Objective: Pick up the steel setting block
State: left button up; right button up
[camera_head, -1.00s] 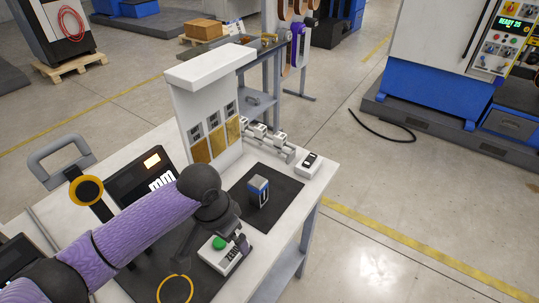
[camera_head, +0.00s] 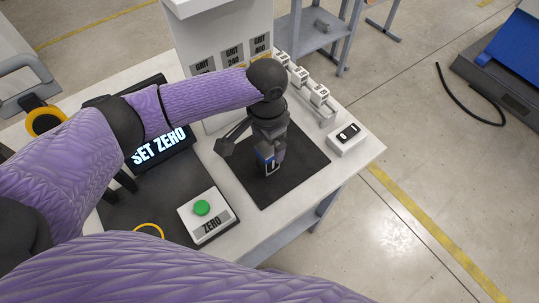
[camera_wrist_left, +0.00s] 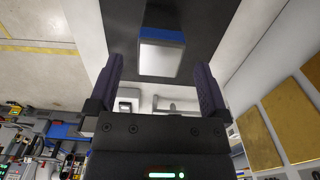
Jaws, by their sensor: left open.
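The steel setting block (camera_head: 268,160), pale metal with a blue part, stands on a dark mat (camera_head: 300,168) and is partly hidden by my left gripper. My left gripper (camera_head: 270,150) is over it, pointing down. In the left wrist view the block (camera_wrist_left: 162,56) shows centred between the two spread dark fingers of my left gripper (camera_wrist_left: 158,66). They are open, and I see no finger pressed on the block. My right gripper is not in view.
A box with a green button marked ZERO (camera_head: 208,217) stands at the mat's near left. A display reading SET ZERO (camera_head: 160,145) is further left. A small white box with a black top (camera_head: 346,138) and a row of small blocks (camera_head: 300,76) stand right and behind.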

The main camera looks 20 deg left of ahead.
pick_arm(q)
notch_tip(320, 180, down, 3)
grip_shut()
dwell(0.4)
jog(key=shift+r, duration=0.1)
